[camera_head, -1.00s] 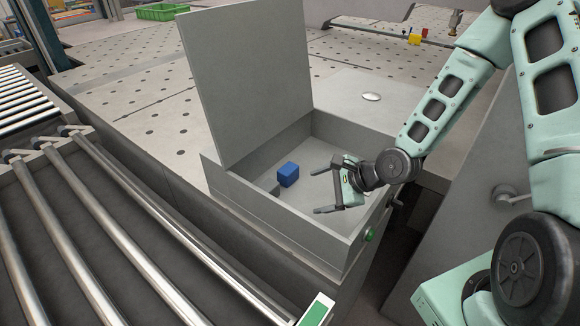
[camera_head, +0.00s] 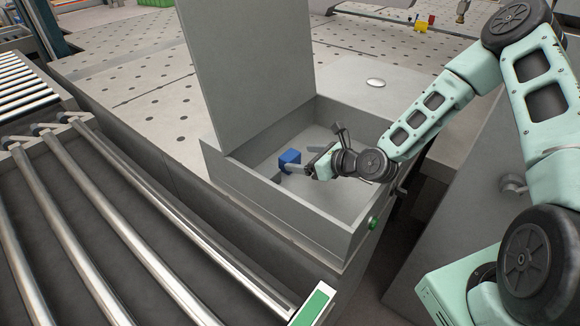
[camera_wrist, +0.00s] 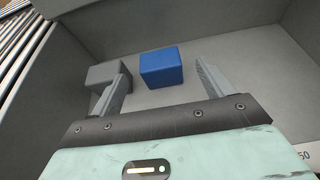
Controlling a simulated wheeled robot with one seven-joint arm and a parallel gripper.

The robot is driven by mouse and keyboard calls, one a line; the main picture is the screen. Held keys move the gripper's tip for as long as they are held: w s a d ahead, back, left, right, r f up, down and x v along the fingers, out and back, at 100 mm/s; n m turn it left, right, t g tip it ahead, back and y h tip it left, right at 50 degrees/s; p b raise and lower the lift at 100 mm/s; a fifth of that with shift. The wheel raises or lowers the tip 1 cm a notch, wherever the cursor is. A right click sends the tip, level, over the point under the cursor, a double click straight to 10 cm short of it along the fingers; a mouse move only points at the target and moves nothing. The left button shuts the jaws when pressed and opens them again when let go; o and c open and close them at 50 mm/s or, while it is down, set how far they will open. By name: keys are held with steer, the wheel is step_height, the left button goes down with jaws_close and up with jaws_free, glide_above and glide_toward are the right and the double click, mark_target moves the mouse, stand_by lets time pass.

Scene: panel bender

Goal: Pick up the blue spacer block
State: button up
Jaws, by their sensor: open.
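The blue spacer block (camera_head: 289,160) sits on the floor of an open grey box (camera_head: 265,214). In the wrist view the block (camera_wrist: 161,68) lies ahead of and between my two fingers, nearer the fingertips than the palm. My gripper (camera_head: 302,161) is inside the box, open, with its fingers reaching toward the block from the right. In the wrist view my gripper (camera_wrist: 160,85) shows a wide gap with nothing held in it. A finger partly covers the block's lower side in the head view.
A grey block (camera_wrist: 107,74) lies beside the left finger in the wrist view. The box walls surround the gripper, and a raised lid (camera_head: 248,75) stands at the back left. A roller conveyor (camera_head: 110,230) runs along the left.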

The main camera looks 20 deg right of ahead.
mark_target(284, 155)
steer(key=b+x, duration=0.3)
steer(key=x, duration=0.5)
steer(key=c, duration=1.1)
